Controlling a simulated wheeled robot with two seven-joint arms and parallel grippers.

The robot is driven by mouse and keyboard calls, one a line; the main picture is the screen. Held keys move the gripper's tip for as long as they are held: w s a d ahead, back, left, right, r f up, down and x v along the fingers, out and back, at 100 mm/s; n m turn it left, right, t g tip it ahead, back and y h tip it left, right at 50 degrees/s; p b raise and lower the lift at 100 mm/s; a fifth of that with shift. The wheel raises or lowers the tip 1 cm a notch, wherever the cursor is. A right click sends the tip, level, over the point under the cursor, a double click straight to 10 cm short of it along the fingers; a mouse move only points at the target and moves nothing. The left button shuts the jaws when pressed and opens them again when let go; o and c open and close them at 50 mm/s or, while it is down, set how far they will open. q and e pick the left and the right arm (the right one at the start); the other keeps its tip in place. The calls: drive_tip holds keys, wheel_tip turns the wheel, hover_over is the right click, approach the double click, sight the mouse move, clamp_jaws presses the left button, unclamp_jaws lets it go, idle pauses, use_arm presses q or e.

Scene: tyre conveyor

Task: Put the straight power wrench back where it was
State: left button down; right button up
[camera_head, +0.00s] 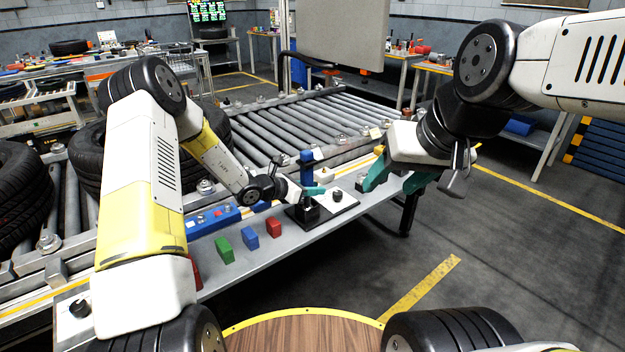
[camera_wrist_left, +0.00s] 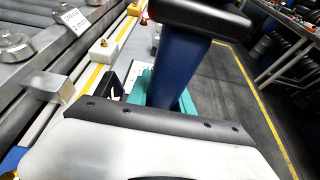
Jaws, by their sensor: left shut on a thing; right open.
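The straight power wrench (camera_head: 306,167) is a blue upright cylinder with dark parts, above the ledge beside the conveyor. In the left wrist view its blue body (camera_wrist_left: 180,65) rises close in front of the camera, with a black top. My left gripper (camera_head: 315,190) is shut on the wrench; its teal fingers show around the blue body. A black holder (camera_head: 303,213) is directly below the wrench; whether the wrench touches it I cannot tell. My right gripper (camera_head: 398,180) is open and empty, to the right of the wrench.
A white plate (camera_head: 345,203) with a black knob lies right of the holder. Green (camera_head: 224,250), blue (camera_head: 250,237) and red (camera_head: 273,227) blocks stand along the ledge to the left. The roller conveyor (camera_head: 270,135) runs behind, with tyres (camera_head: 22,190) at left. Open floor lies right.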

use_arm(q)
drive_tip(key=c, duration=1.1)
unclamp_jaws()
